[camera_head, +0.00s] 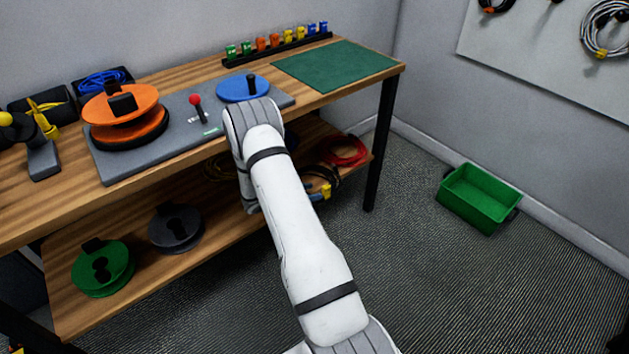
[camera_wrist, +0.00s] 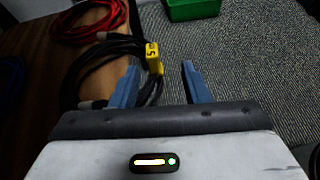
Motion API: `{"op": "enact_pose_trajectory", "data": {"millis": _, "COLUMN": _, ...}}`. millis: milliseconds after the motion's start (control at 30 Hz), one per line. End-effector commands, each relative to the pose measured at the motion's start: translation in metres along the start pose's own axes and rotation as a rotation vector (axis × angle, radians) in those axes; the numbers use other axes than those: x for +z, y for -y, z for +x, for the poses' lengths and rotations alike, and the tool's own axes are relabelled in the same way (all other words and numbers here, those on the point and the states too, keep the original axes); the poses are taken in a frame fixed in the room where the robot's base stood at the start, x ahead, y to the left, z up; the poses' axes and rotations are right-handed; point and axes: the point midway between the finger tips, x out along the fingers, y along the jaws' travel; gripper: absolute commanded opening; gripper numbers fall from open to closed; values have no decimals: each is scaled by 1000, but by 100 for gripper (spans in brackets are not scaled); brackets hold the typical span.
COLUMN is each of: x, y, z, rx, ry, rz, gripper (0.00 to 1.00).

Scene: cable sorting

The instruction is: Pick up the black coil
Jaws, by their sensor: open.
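The black coil (camera_wrist: 92,56) lies on the lower shelf in the wrist view, with a yellow tag (camera_wrist: 153,57) marked "5" on its right side. In the head view the black coil (camera_head: 331,175) shows near the shelf's right end, partly hidden by my arm. My gripper (camera_wrist: 161,70) is open, with blue fingers on either side of the coil's tagged right side in the picture. The left finger overlaps the inside of the loop. I cannot tell how far the fingertips are above the cable. Nothing is gripped.
A red coil (camera_head: 345,151) lies just behind the black one. The tabletop (camera_head: 225,150) overhangs the shelf, and a dark table leg (camera_head: 381,140) stands at its right end. A green bin (camera_head: 478,198) sits on the floor at right. Green and dark spools lie on the shelf's left.

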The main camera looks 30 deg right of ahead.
Motion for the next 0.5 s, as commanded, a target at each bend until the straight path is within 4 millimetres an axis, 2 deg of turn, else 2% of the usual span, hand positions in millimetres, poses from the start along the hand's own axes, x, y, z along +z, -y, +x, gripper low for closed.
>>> {"op": "enact_pose_trajectory", "data": {"millis": 133, "x": -10, "y": -1, "z": 16, "rx": 11, "ry": 13, "rz": -32, "gripper": 42}}
{"op": "enact_pose_trajectory", "data": {"millis": 500, "x": -9, "y": 0, "z": 60, "rx": -1, "ry": 13, "rz": -26, "gripper": 42}}
